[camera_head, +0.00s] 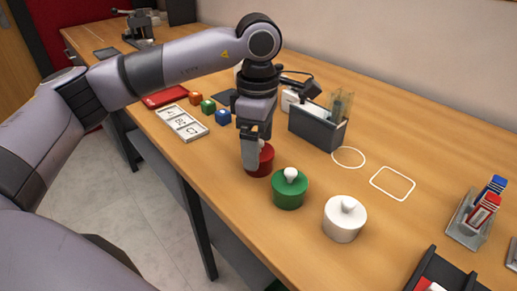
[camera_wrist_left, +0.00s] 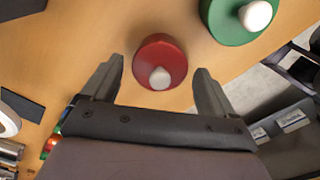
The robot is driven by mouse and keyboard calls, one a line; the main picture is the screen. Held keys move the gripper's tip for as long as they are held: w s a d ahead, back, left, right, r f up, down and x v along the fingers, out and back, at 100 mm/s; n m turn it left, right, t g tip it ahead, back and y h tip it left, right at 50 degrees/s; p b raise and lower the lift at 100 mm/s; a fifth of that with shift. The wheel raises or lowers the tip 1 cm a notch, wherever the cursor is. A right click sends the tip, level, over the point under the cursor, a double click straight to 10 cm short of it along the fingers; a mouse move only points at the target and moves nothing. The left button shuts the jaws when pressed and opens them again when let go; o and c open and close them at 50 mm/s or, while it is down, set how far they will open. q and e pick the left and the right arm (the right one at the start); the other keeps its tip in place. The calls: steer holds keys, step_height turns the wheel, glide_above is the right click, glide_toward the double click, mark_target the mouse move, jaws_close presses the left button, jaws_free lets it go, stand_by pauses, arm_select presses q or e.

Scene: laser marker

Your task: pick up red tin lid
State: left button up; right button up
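The red tin lid (camera_head: 265,162) is round with a white knob, in the middle of the table in the head view. Its far-left side is partly hidden behind my left gripper (camera_head: 255,150). In the left wrist view the red lid (camera_wrist_left: 160,55) lies just ahead of and between the fingertips of my left gripper (camera_wrist_left: 158,68), with its knob pointing toward the gripper. The fingers are spread apart, with clear gaps to the lid on both sides. Whether a tin body sits under the lid is hard to tell. My right gripper is not in view.
A green tin (camera_head: 289,192) with a white knob stands close beside the red one, then a white tin (camera_head: 344,220). Behind is a grey box (camera_head: 318,126). A labelled tray (camera_head: 181,124) and coloured cubes lie left. Outlined table spots (camera_head: 392,183) at right are empty.

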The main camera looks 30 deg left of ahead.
arm_select(q)
steer(key=c, duration=0.7)
